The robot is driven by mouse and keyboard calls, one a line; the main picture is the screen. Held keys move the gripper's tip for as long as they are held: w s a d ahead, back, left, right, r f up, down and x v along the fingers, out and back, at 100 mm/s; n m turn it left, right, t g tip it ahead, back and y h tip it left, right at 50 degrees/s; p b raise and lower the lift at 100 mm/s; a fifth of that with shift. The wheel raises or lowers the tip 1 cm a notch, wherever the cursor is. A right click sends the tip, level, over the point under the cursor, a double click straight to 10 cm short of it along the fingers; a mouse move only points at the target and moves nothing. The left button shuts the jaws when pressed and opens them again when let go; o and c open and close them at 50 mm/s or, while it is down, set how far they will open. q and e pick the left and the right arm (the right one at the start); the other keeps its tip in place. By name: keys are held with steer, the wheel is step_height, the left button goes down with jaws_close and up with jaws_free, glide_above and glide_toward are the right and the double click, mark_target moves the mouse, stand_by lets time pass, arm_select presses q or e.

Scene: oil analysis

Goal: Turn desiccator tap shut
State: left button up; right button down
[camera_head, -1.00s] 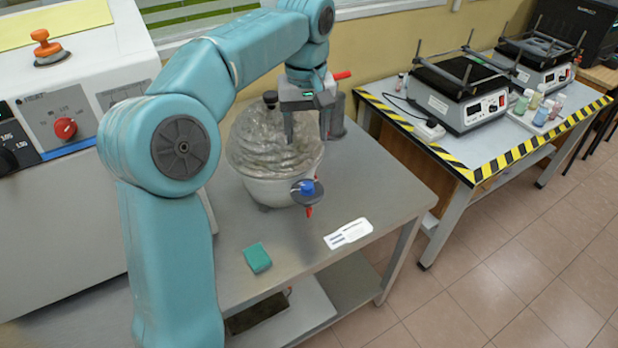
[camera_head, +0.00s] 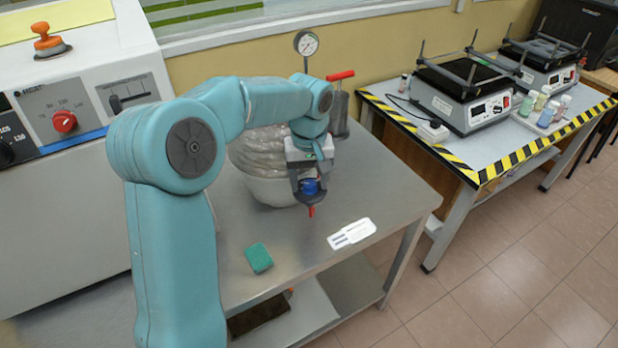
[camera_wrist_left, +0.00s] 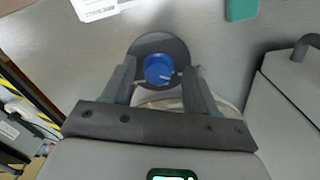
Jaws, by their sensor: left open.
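The desiccator (camera_head: 267,176) is a clear domed vessel on a pale bowl, standing on the grey bench behind my left arm, which hides part of it. Its tap is a blue knob (camera_head: 309,186) on a dark round disc at the front, with a red tip pointing down. My left gripper (camera_head: 308,192) is open, its fingers down around the tap. In the left wrist view the blue knob (camera_wrist_left: 158,69) sits between and slightly beyond the two open fingers (camera_wrist_left: 160,84), with the disc behind it. I cannot tell whether a finger touches it. My right gripper is not in view.
A green sponge (camera_head: 258,258) and a white card (camera_head: 351,233) lie on the bench (camera_head: 300,250). A hand pump with a red handle (camera_head: 340,100) and a gauge (camera_head: 306,43) stand behind. A large machine (camera_head: 80,150) is at left. The bench front is mostly clear.

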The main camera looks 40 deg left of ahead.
arm_select(q)
steer(key=shift+w, duration=0.15)
steer(key=c, duration=0.8)
steer(key=shift+c, duration=1.3)
steer(key=m+p, duration=0.1)
steer(key=m, duration=0.4)
steer(key=shift+r+m, duration=0.1)
steer(key=shift+m, duration=0.3)
steer(key=m+p, duration=0.1)
steer(key=m, duration=0.4)
steer(key=shift+m+p, duration=0.3)
steer(key=shift+p, duration=0.05)
steer(key=shift+m, duration=0.3)
steer(key=o, duration=1.1)
steer(key=shift+c, duration=0.2)
